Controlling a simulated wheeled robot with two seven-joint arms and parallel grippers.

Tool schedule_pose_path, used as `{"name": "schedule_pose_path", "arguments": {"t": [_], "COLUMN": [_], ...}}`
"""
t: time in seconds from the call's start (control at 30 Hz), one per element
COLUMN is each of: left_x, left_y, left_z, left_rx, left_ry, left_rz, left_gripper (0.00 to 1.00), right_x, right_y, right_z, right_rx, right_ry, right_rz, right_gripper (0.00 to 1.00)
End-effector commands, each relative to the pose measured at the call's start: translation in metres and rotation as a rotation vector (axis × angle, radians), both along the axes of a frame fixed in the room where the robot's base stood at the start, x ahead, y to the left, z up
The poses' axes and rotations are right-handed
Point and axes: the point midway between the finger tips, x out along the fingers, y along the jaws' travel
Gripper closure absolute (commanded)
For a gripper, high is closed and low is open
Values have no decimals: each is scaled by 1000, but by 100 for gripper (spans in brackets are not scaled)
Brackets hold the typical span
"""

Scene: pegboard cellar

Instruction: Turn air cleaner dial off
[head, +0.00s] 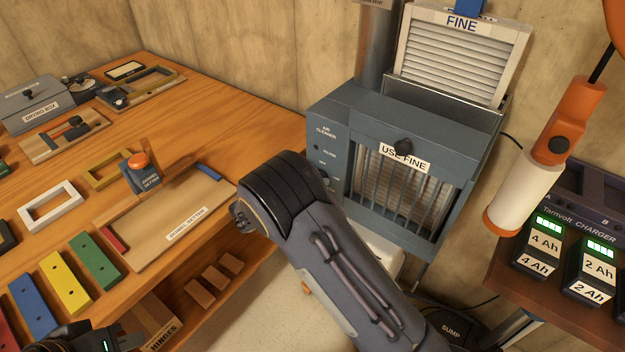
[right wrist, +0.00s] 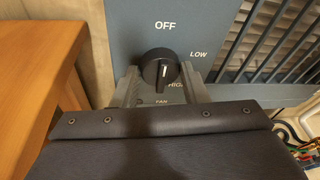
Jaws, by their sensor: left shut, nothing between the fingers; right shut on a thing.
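The air cleaner (head: 395,150) is a blue-grey box at the back, right of the bench. Its black dial (right wrist: 161,68) shows in the right wrist view, on a panel marked OFF above, LOW to the right and HIGH at the lower right. The dial's white mark stands nearly upright, toward OFF. My right gripper (right wrist: 161,82) is shut on the dial, a finger on each side. In the head view my right arm hides most of this gripper and the dial. My left gripper (head: 85,339) is shut and empty at the lower left, partly cut off by the frame edge.
A charger (head: 590,210) with batteries stands at the right, below a hanging orange-and-white lamp (head: 535,165).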

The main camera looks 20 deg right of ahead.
Motion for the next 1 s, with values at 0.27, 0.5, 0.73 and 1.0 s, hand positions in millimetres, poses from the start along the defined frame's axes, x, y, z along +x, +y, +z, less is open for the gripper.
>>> {"name": "schedule_pose_path", "arguments": {"t": [0.27,0.5,0.73,1.0], "left_x": [0,0,0,0], "left_y": [0,0,0,0], "left_z": [0,0,0,0], "left_rx": [0,0,0,0], "left_ry": [0,0,0,0], "left_rz": [0,0,0,0], "left_gripper": [100,100,100,100], "right_x": [-1,0,-5,-27], "right_y": [0,0,10,49], "right_z": [-2,-1,2,11], "right_rx": [1,0,1,1], "right_ry": [4,1,0,1], "right_rz": [-1,0,4,4], "right_gripper": [48,39,39,39]}}
